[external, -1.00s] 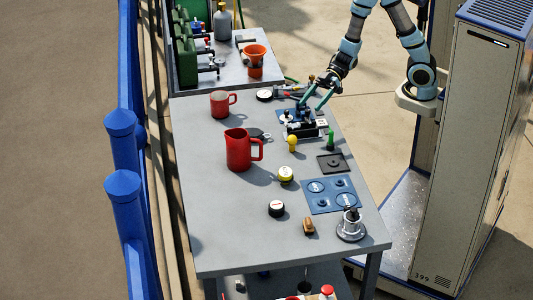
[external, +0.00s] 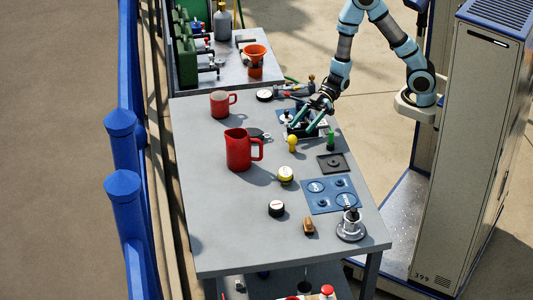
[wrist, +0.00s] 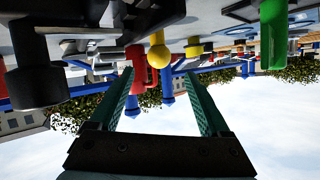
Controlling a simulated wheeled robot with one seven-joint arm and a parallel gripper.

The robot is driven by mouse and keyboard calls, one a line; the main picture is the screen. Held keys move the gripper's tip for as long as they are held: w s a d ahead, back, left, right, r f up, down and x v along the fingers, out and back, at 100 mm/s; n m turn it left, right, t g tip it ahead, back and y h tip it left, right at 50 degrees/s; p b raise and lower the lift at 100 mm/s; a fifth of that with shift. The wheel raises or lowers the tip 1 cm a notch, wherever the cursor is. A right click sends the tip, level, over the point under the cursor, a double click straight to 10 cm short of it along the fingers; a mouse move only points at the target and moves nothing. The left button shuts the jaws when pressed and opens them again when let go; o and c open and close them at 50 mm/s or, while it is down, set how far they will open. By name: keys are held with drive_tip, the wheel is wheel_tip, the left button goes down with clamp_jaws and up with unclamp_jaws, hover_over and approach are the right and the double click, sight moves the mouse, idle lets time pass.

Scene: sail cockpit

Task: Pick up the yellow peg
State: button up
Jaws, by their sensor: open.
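The yellow peg (external: 292,140) has a round knob and stands upright on the grey table (external: 225,215), near its right side. In the wrist view, which is upside down, the yellow peg (wrist: 158,54) shows ahead, in line with the gap between the fingers. My gripper (external: 300,130) is open, with long green fingers pointing down toward the near end of the table, just behind the peg. The gripper (wrist: 159,76) holds nothing in the wrist view. The fingers appear apart from the peg.
A green peg (external: 331,140) stands right of the yellow one. A dark square plate (external: 345,167) and a blue panel (external: 318,205) lie nearer. A red jug (external: 238,152) and red mug (external: 219,105) stand left. Dark fixtures crowd around the gripper. The near-left table is clear.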

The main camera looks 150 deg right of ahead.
sight(292, 143)
drive_tip(key=shift+f+p+x, duration=0.2)
drive_tip(key=shift+p+x, duration=0.15)
drive_tip(key=shift+x, duration=1)
drive_tip(key=shift+f+p+x, duration=0.15)
drive_tip(key=shift+p+x, duration=0.2)
drive_tip(key=shift+x, duration=1)
drive_tip(key=shift+s, duration=0.15)
clamp_jaws()
